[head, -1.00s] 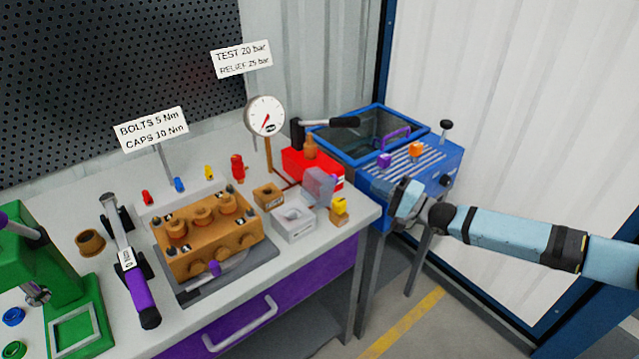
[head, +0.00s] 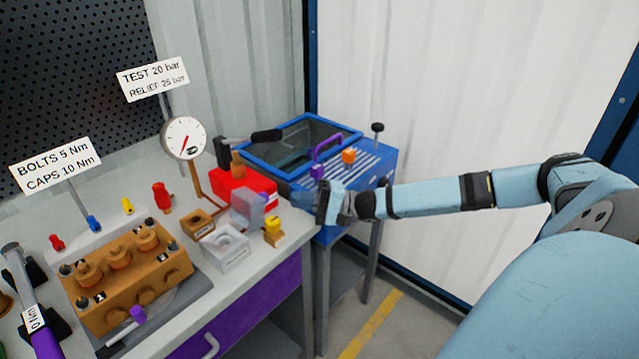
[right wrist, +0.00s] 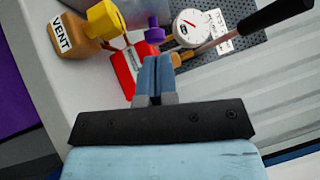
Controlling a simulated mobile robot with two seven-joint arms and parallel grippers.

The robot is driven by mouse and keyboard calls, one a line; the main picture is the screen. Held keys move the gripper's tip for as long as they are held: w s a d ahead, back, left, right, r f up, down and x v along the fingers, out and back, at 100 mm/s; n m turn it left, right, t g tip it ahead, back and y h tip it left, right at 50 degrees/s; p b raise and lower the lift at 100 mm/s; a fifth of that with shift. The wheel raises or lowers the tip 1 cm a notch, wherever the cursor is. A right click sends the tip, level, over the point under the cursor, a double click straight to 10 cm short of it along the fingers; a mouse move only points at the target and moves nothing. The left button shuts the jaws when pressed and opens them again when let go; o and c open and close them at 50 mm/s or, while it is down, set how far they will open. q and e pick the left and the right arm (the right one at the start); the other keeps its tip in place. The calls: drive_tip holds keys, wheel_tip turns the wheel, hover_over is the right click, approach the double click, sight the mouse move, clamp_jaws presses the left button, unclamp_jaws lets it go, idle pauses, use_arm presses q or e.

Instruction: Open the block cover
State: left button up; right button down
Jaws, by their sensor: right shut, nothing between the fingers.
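Which part is the block cover is not labelled. A clear grey panel (head: 248,206) stands at the back of a small white block (head: 226,247) with a round recess, near the bench's right end. The brown pump block (head: 131,276) sits further left, its fittings exposed on top. My right gripper (head: 302,196) is shut and empty, pointing left, just right of the clear panel. Whether it touches anything is unclear. In the right wrist view the shut fingers (right wrist: 154,78) point toward the red unit (right wrist: 124,72). My left gripper is not in view.
A brown VENT block (right wrist: 78,37) with a yellow top is close to the right fingers. The gauge (head: 185,138) and red unit (head: 240,184) stand behind. A blue machine (head: 355,188) with a windowed lid (head: 300,143) and purple handle (head: 327,146) is beyond the bench end.

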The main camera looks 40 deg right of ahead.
sight(261, 201)
drive_tip(key=a, duration=0.2)
drive_tip(key=w+a+r, duration=0.1)
drive_tip(key=a, duration=0.1)
drive_tip(key=shift+w, duration=0.1)
drive_tip(key=shift+a+r, duration=0.15)
drive_tip(key=shift+a, duration=0.55)
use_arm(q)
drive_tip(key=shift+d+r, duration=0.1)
